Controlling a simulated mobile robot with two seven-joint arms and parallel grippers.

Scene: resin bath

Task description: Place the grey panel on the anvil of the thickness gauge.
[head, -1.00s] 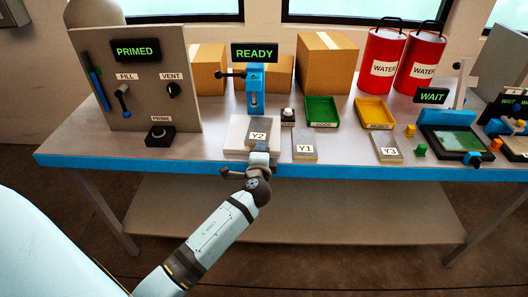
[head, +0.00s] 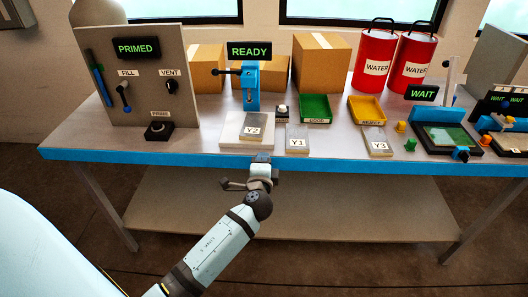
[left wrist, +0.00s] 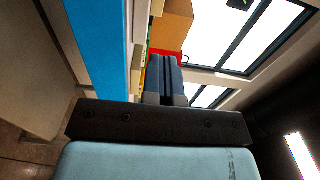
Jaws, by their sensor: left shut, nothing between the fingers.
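A grey panel (head: 255,121) labelled Y2 lies flat on the pale base plate (head: 230,141) in front of the blue thickness gauge (head: 251,88). Its far end is close to the gauge's post; I cannot tell how it sits against the anvil. Two similar panels, Y1 (head: 297,134) and Y3 (head: 378,138), lie on the table to the right. My left gripper (head: 262,158) is shut and empty at the table's front edge, just short of the base plate and apart from Y2. Its closed fingers (left wrist: 165,80) show in the left wrist view. My right gripper is not seen.
A READY sign (head: 250,51) tops the gauge. A black button box (head: 283,111), a green tray (head: 315,108) and a yellow tray (head: 368,110) stand to its right. A tall grey control panel (head: 145,85) stands at left. The blue table edge (head: 160,156) runs along the front.

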